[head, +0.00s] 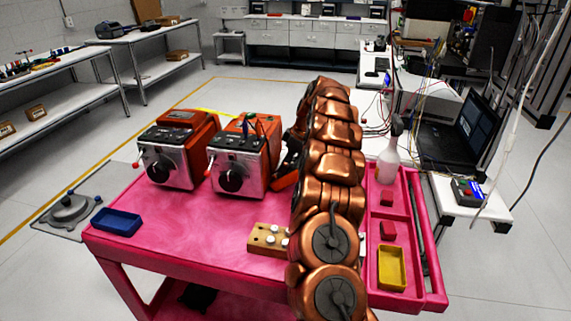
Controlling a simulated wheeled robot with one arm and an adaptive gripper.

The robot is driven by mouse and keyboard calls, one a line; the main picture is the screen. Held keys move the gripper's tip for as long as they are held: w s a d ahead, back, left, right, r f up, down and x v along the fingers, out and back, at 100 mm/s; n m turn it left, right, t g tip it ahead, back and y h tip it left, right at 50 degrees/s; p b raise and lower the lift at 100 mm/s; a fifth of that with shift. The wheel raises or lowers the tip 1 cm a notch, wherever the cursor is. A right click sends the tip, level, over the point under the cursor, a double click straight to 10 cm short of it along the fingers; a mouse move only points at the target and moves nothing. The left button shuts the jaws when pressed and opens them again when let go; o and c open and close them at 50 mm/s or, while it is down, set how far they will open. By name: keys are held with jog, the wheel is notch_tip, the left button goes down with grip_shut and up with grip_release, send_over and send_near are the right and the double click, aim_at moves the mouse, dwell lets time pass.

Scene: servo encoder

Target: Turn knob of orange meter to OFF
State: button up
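Two orange boxes with metal fronts stand on the pink cart, the left box (208,133) and the right box (270,140). Each has a large round black knob low on its front, the left knob (157,173) and the right knob (231,179). The knob markings are too small to read. A further orange and black thing (285,181) lies right of the right box, mostly hidden by my copper arm; I cannot tell whether it is a meter, and no knob shows on it. My arm rises across the cart's right half. My gripper does not show.
A blue tray (117,221) sits at the cart's front left. A wooden block with white pegs (264,239) lies beside my arm. The right side tray holds a spray bottle (388,165), red blocks and a yellow bin (392,268). The pink top (190,235) is clear at front centre.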

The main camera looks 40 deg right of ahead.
dwell(0.3)
jog(key=shift+v, duration=6)
jog(key=s+a+r+m+g, duration=0.1)
jog(key=a+r, duration=0.1)
jog(key=a, duration=0.5)
jog(key=s+a+r, duration=0.1)
jog(key=a+r, duration=0.2)
jog(key=a, duration=0.4)
jog(key=s+a+m+g, duration=0.1)
jog(key=s+a, duration=0.3)
jog(key=a, duration=0.3)
jog(key=s+a+g, duration=0.1)
jog(key=s+a, duration=0.4)
jog(key=a, duration=0.2)
jog(key=s+a+f+m+h, duration=0.1)
jog(key=s+a+f+m, duration=0.1)
jog(key=s, duration=0.8)
jog(key=s+a+f+m+g+h, duration=0.1)
jog(key=s+f, duration=0.3)
jog(key=s, duration=0.7)
jog(key=s+a+f+m+g+h, duration=0.1)
jog(key=s+a+f+m, duration=0.1)
jog(key=s, duration=0.9)
jog(key=shift+s+a+f+m, duration=0.15)
jog(key=shift+a+f+m, duration=0.15)
jog(key=shift+a+f, duration=0.7)
